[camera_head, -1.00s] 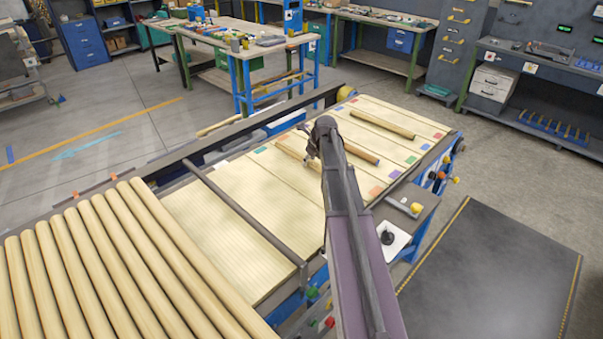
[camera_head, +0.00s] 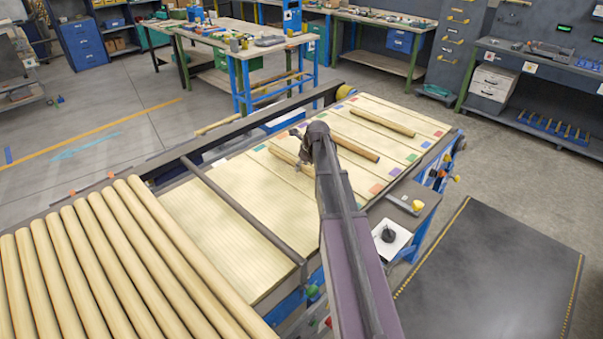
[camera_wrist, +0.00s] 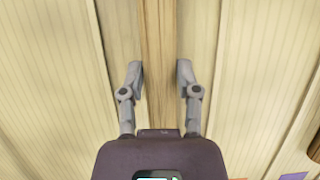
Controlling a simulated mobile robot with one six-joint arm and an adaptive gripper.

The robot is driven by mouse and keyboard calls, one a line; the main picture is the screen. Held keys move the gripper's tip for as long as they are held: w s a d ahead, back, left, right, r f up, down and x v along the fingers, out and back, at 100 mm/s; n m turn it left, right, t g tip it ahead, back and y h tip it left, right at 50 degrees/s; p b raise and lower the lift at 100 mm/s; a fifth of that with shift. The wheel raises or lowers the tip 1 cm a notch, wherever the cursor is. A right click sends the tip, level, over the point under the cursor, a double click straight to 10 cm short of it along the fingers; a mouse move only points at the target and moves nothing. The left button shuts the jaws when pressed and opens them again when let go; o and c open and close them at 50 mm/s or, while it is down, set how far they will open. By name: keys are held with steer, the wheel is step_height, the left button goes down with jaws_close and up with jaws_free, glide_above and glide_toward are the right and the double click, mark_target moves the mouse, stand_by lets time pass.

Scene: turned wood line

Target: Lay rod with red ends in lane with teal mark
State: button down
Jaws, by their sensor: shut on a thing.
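My gripper (camera_wrist: 159,74) is shut on a wooden rod (camera_wrist: 157,25), which runs lengthwise between its two fingers in the wrist view. In the head view the held rod (camera_head: 281,154) shows partly beside my arm, over the pale laned bed; its end colours cannot be made out. Two other rods lie on the bed, a middle one (camera_head: 356,148) and a far one (camera_head: 382,123); their end colours are too small to tell. A teal-green mark (camera_head: 260,147) sits at the bed's left edge. My arm hides part of the bed.
Several coloured marks, including a red one (camera_head: 376,188), line the bed's right edge. A dark crossbar (camera_head: 243,210) spans the near bed. Several thick poles (camera_head: 110,255) lie side by side at the left. A workbench (camera_head: 250,40) stands behind.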

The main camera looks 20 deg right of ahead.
steer(key=shift+f+b, duration=0.55)
steer(key=shift+f, duration=0.3)
steer(key=shift+c, duration=1.6)
jaws_free()
steer(key=shift+r, duration=0.1)
steer(key=p+v, duration=0.8)
steer(key=v, duration=0.1)
steer(key=shift+w+a+p, duration=0.1)
steer(key=shift+p, duration=0.2)
steer(key=shift+p+v, duration=1.3)
steer(key=shift+v, duration=0.2)
